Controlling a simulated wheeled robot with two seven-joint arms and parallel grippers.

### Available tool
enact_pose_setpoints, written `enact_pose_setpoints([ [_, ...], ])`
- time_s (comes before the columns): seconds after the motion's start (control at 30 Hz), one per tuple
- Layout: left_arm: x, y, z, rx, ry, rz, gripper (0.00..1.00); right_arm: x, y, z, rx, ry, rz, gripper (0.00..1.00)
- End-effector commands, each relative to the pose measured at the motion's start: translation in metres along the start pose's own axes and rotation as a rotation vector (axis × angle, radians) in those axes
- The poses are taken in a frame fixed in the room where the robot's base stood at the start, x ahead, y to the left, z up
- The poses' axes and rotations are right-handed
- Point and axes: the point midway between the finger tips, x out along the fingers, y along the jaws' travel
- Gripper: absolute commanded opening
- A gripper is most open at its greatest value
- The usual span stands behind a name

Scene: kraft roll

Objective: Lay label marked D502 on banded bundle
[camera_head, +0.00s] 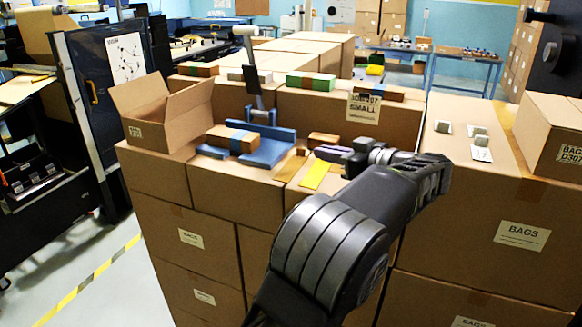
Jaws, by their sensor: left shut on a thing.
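My left gripper (326,153) is right of the fixture, just above a yellow strip (316,174). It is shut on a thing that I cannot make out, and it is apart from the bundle. Small white cards (481,154) with grey blocks lie on the carton at the right. I cannot read D502 on any of them. My right gripper is not in view.
An open carton (162,112) stands left of the fixture, and a lever rises behind it. A BAGS carton (553,137) stands at the far right. Several banded bundles (311,81) lie along the back cartons. The carton top around the white cards is mostly clear.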

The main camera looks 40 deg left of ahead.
Motion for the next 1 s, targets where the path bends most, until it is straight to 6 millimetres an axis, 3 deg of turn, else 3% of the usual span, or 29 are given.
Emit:
enact_pose_setpoints([
  [0.23,0.008,0.0,0.04,0.003,0.002,-0.001,0.0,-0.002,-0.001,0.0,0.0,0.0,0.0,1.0],
  [0.63,0.01,0.0,0.049,0.0,0.001,0.001,0.0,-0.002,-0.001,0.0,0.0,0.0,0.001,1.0],
  [0.9,0.016,0.0,0.08,0.001,0.002,0.0,0.0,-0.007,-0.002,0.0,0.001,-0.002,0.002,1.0],
  [1.0,0.017,0.0,0.083,-0.002,0.001,0.001,0.0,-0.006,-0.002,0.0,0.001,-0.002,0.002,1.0],
])
